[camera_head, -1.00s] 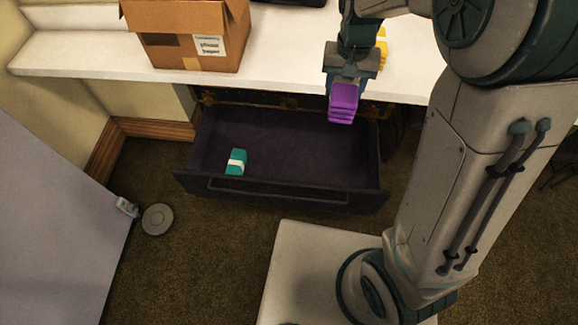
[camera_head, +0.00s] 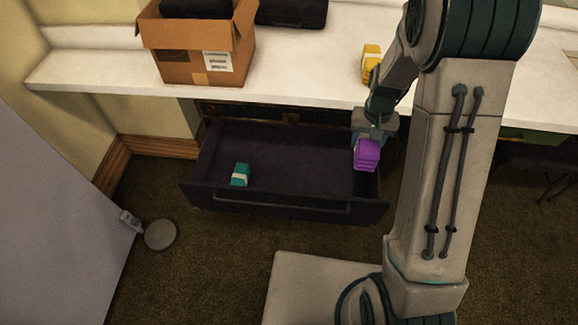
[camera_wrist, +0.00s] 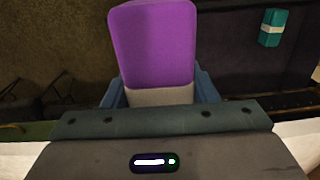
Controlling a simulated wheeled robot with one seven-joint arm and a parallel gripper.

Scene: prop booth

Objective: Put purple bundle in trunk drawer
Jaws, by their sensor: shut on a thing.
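The purple bundle (camera_head: 367,154), with a pale band, is held in my gripper (camera_head: 368,140). In the wrist view the bundle (camera_wrist: 152,45) sticks out from between the two blue fingers of my gripper (camera_wrist: 160,92), which are shut on it. The trunk drawer (camera_head: 270,206) is dark and pulled open below the white counter. In the head view the bundle is over the drawer's right end, near its right wall; its exact height above the drawer floor is hard to tell. The wrist view shows the drawer interior (camera_wrist: 235,60) to the right of the bundle.
A teal bundle (camera_head: 240,174) with a white band lies in the drawer's left part; it also shows in the wrist view (camera_wrist: 272,28). A yellow bundle (camera_head: 371,62) stands on the white counter (camera_head: 300,80). An open cardboard box (camera_head: 185,66) is at the left. The drawer's middle is clear.

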